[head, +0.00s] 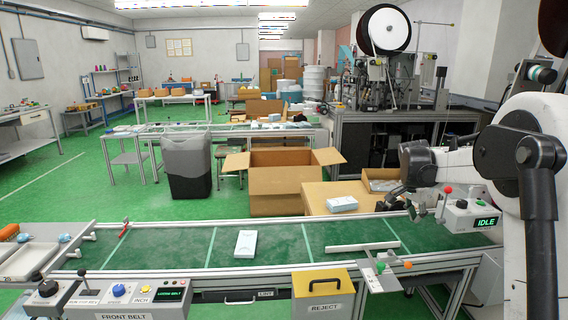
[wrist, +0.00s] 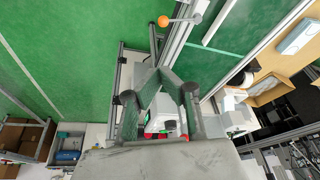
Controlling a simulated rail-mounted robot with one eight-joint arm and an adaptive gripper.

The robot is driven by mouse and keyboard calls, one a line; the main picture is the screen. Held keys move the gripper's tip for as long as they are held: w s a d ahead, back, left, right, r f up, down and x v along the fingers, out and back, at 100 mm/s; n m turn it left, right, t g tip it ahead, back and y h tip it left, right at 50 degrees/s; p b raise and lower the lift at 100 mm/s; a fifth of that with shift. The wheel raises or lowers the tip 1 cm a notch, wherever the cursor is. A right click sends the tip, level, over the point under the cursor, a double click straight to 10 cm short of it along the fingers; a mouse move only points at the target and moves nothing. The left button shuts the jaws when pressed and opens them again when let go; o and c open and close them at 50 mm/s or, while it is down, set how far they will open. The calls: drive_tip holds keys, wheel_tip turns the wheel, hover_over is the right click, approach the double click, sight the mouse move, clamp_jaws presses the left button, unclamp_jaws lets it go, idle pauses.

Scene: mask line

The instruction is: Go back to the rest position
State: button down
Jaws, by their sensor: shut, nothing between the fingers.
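My gripper (head: 409,205) hangs at the right of the head view, over the far edge of the front belt (head: 180,246). In the wrist view my gripper's (wrist: 158,78) two dark fingers come together at their tips, shut with nothing between them. A pale blue-white pack (head: 245,243) lies on the belt, left of the gripper and apart from it. Another pale pack (head: 342,204) lies on the cardboard-coloured table behind the belt.
A grey control box reading IDLE (head: 470,216) stands close to the right of my gripper. A yellow REJECT bin (head: 322,292) is at the front edge. An open carton (head: 277,190) and a dark bin (head: 188,172) stand behind the belt. An orange ball-ended lever (wrist: 166,20) shows ahead in the wrist view.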

drive_tip(key=s+a+r+n+t+y, duration=0.1)
drive_tip(key=s+a+r+n, duration=0.1)
drive_tip(key=s+a+r, duration=0.4)
drive_tip(key=s+a+r+n+t, duration=0.1)
drive_tip(key=s+a+r+n, duration=0.15)
drive_tip(key=s, duration=0.55)
drive_tip(key=s+a+r+n+y, duration=0.1)
drive_tip(key=s+a+r+n, duration=0.15)
drive_tip(key=s+a, duration=0.35)
drive_tip(key=s+a+f+n+t, duration=0.1)
drive_tip(key=s+a, duration=0.1)
drive_tip(key=s, duration=0.5)
drive_tip(key=s+a+f+n+t+y+p, duration=0.1)
drive_tip(key=s+a+f+n, duration=0.1)
drive_tip(key=s, duration=0.6)
drive_tip(key=s+a+f+n, duration=0.2)
drive_tip(key=s+a, duration=0.2)
drive_tip(key=s, duration=0.3)
drive_tip(key=shift+s+f+t+p, duration=0.2)
drive_tip(key=shift+t+p, duration=0.1)
drive_tip(key=shift+t, duration=0.1)
